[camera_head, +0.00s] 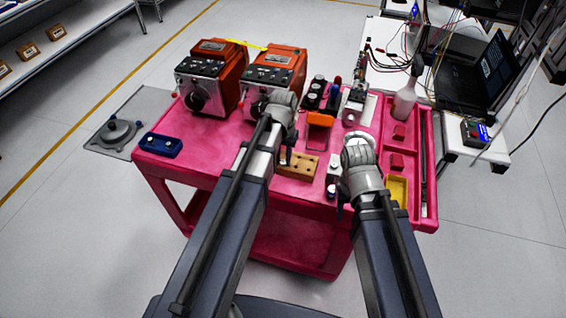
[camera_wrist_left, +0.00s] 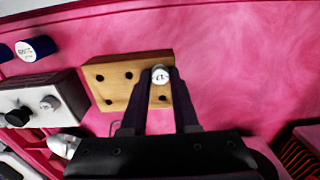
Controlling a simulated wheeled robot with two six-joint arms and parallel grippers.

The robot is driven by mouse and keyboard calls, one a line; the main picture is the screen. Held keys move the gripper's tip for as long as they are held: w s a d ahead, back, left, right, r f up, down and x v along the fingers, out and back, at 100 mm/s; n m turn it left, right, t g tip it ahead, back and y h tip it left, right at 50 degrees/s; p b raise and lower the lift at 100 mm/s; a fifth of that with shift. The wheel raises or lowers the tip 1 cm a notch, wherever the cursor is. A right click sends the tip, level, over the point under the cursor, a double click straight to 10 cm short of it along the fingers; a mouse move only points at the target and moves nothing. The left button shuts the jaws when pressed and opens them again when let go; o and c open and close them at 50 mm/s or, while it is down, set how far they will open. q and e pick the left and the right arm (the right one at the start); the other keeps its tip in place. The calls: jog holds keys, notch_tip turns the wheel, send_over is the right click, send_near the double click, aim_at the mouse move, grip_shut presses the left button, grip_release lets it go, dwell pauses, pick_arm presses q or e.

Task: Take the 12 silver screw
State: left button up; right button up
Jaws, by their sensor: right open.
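The silver screw (camera_wrist_left: 160,75) has a round pale head with a dark mark that looks like 12. It stands at one hole of the wooden block (camera_wrist_left: 118,74), with several dark holes around it. My left gripper (camera_wrist_left: 160,82) has a dark finger on each side of the screw head, and the tips look closed against it. The wooden block also shows in the head view (camera_head: 304,168), where my left wrist hides the left fingers. My right gripper (camera_head: 360,158) is open over the right part of the cart, its fingertips mostly hidden by the wrist.
The pink cart top (camera_head: 215,135) carries two orange machines (camera_head: 208,75), a blue block (camera_head: 160,145), an orange stand (camera_head: 319,120) and a yellow tray (camera_head: 396,188). A white bottle (camera_head: 405,100) stands at the right.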

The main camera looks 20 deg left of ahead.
aim_at(283, 162)
pick_arm(q)
grip_shut()
notch_tip(283, 162, up, 6)
jog(key=p, duration=0.6)
jog(key=shift+f, duration=0.1)
